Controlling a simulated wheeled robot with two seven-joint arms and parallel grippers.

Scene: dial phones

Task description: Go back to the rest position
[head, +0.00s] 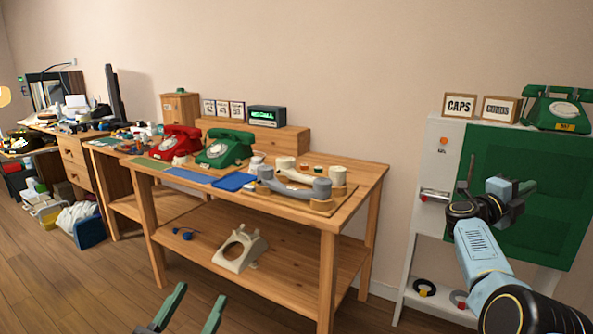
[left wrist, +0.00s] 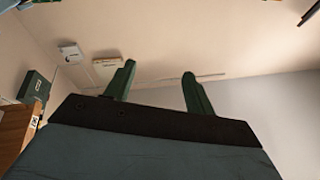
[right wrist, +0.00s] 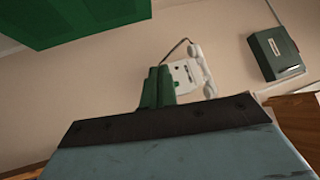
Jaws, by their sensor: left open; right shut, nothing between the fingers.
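My left gripper (head: 194,303) shows at the bottom edge of the head view, in front of the wooden table. Its two green fingers are apart, with nothing between them. In the left wrist view its fingers (left wrist: 158,72) also stand apart against bare wall. My right gripper (head: 520,188) is raised at the right of the head view, in front of the green panel (head: 545,225). In the right wrist view its fingers (right wrist: 157,86) are pressed together and hold nothing. Neither gripper visibly touches an object.
The wooden table (head: 362,172) carries a red phone (head: 181,141), a green phone (head: 225,149) and grey handsets (head: 290,186). A beige phone housing (head: 240,249) lies on its lower shelf. Another green phone (head: 558,108) stands on the white cabinet (head: 425,215).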

